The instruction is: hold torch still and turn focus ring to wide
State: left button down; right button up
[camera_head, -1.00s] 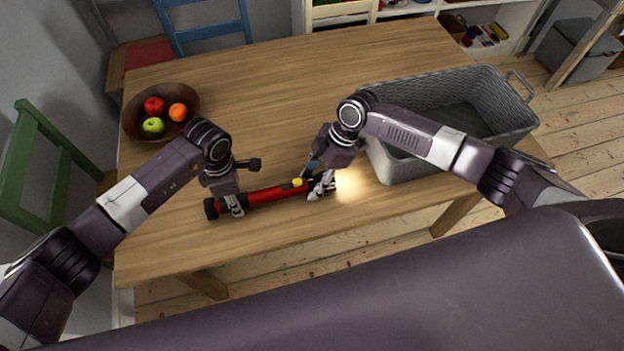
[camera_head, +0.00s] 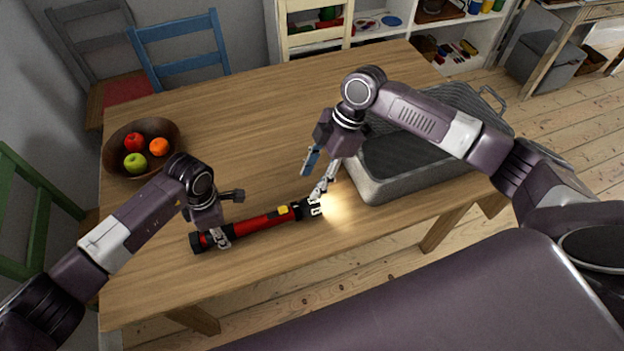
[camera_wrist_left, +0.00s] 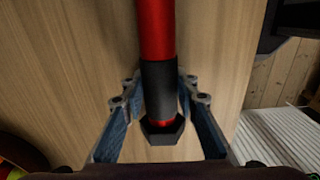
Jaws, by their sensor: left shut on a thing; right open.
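A red torch (camera_head: 262,222) with black ends and a yellow switch (camera_head: 283,210) lies on the table, its lit head pointing right. A patch of light falls on the wood beyond the head. My left gripper (camera_head: 220,238) is shut on the torch's black tail part. In the left wrist view the torch (camera_wrist_left: 155,35) runs between its fingers (camera_wrist_left: 160,90). My right gripper (camera_head: 318,202) is open, its fingers at the torch's black head end. The focus ring is small and partly covered by these fingers, and I cannot tell whether they touch it.
A brown bowl (camera_head: 112,160) with fruit stands at the back left. The middle and back of the wooden table (camera_head: 250,120) are clear. Chairs stand around it.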

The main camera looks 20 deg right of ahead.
pick_arm(q)
jog(key=c, duration=1.4)
grip_release()
jog(key=shift+c, duration=0.2)
jog(key=shift+r, duration=0.1)
